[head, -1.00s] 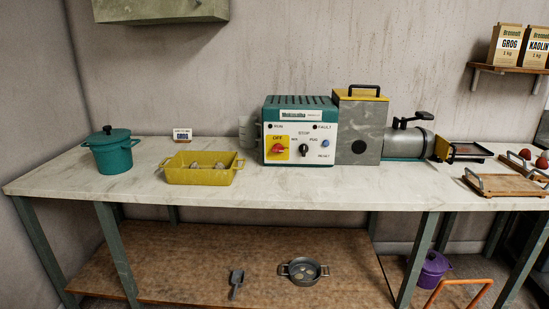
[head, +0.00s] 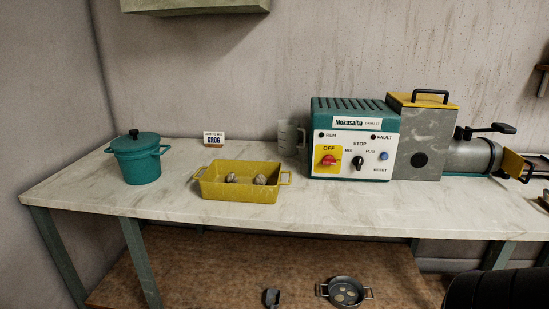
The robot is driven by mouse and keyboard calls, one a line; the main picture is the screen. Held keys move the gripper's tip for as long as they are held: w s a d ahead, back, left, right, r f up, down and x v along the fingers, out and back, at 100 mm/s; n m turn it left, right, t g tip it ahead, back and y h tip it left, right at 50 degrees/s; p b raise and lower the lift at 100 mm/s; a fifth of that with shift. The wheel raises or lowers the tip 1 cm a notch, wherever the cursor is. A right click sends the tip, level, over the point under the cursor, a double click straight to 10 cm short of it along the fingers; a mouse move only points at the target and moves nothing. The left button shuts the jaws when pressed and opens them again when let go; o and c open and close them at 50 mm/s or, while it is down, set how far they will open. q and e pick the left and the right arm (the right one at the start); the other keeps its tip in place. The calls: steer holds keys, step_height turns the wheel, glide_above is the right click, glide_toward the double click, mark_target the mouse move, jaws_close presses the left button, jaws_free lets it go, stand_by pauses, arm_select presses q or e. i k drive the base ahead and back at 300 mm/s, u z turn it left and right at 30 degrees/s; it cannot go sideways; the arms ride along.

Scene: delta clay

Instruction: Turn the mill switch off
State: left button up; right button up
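The mill (head: 354,115) stands at the back of the table, a teal and white control box joined to a grey hopper (head: 421,140) with a yellow lid. Its front panel has a red rotary switch (head: 328,160) on a yellow plate marked OFF. Beside it are a black selector knob (head: 358,163) marked STOP, MIX and PUG, and a blue RESET button (head: 384,156). The exact angle of the red switch is too small to tell. Neither gripper shows. A dark rounded shape sits at the bottom right corner.
A yellow tray (head: 240,190) with lumps in it stands left of the mill. A teal lidded pot (head: 138,163) and a GROG sign (head: 213,139) are farther left. A clear jug (head: 291,138) is beside the mill. The table front (head: 330,217) below the panel is clear.

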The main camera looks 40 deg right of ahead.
mark_target(328, 160)
steer(key=z, duration=0.35)
steer(key=i, duration=0.95)
steer(key=z, duration=0.9)
